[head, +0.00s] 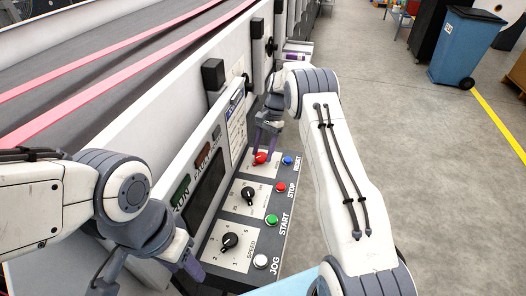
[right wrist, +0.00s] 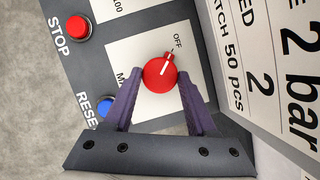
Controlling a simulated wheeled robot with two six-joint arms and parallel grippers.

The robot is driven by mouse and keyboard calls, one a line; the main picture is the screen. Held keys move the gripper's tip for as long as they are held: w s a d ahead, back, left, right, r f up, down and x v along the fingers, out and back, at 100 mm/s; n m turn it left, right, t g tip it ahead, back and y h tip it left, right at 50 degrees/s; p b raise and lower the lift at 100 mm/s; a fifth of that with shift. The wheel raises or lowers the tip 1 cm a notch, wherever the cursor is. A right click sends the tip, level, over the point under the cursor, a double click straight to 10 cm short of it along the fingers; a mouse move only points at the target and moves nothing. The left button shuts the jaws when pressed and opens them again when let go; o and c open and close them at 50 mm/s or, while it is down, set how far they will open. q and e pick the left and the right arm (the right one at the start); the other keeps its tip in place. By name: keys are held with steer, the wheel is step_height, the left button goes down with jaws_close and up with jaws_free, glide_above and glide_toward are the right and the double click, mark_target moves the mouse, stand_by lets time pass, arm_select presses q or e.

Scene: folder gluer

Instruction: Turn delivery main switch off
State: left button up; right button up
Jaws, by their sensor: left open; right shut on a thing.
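The red rotary main switch (head: 260,158) sits on a white plate at the far end of the control panel. In the right wrist view the red knob (right wrist: 160,73) has a white pointer line aimed at the word OFF, with the start of another label, "MA", partly hidden by a finger. My right gripper (head: 265,148) is shut on the knob, with its purple fingers (right wrist: 157,80) on either side of it. My left gripper (head: 187,264) is open and empty near the panel's near end, beside the speed dial (head: 230,241).
Blue reset (head: 287,160), red stop (head: 281,187), green start (head: 272,219) and white jog (head: 261,261) buttons line the panel's right edge. Another black dial (head: 248,195) sits mid-panel. A blue bin (head: 466,45) stands far right on open floor.

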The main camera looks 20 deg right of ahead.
steer(key=o, duration=1.3)
steer(key=shift+o, duration=0.2)
steer(key=shift+r, duration=0.1)
steer(key=shift+w+d+r, duration=0.15)
steer(key=shift+w+r, duration=0.05)
steer(key=shift+r, duration=0.1)
steer(key=b+v, duration=0.2)
steer(key=v, duration=0.7)
steer(key=shift+r, duration=0.35)
steer(key=shift+d, duration=0.1)
